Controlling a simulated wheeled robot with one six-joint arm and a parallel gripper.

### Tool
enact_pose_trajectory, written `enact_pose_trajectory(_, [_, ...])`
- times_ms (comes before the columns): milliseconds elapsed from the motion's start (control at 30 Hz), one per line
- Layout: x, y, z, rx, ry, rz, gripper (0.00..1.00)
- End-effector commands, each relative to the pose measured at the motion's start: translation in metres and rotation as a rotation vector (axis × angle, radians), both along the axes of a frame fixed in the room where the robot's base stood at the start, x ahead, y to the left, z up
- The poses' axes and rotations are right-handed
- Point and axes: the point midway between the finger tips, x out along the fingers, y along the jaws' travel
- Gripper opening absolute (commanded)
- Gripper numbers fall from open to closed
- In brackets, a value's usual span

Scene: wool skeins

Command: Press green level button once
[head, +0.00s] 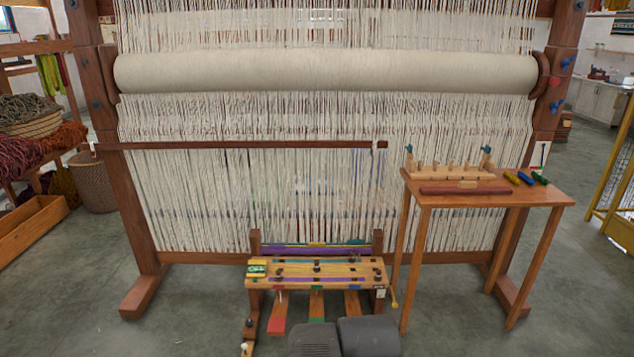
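A low wooden pedal bench (340,283) stands on the floor in front of the big loom. A small green piece with pale parts (257,270) sits at the left end of its top; it is too small to tell whether it is the green level button. Several dark knobs (317,266) are spread along the top, and small coloured patches mark its front edge. Pedals with coloured ends, one red (277,325), stick out below. My gripper cannot be made out; dark grey parts, apparently of my own arm, show at the bottom edge in front of the bench.
The loom (330,75) with white warp threads fills the background. A small wooden table (488,196) with a peg rack, a dark red bar and coloured pieces stands right of the bench. Baskets and wool are at left. The floor is open on both sides.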

Motion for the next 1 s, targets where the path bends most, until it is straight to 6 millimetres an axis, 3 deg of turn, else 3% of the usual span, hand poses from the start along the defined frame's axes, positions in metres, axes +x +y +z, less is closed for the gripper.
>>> enact_pose_trajectory(33, [0.0027, 0.0017, -0.0014, 0.008, -0.019, -0.014, 0.13])
enact_pose_trajectory(100, [0.0027, 0.0017, -0.0014, 0.008, -0.019, -0.014, 0.0])
enact_pose_trajectory(1000, [0.0026, 0.0017, -0.0015, 0.008, -0.018, -0.014, 0.0])
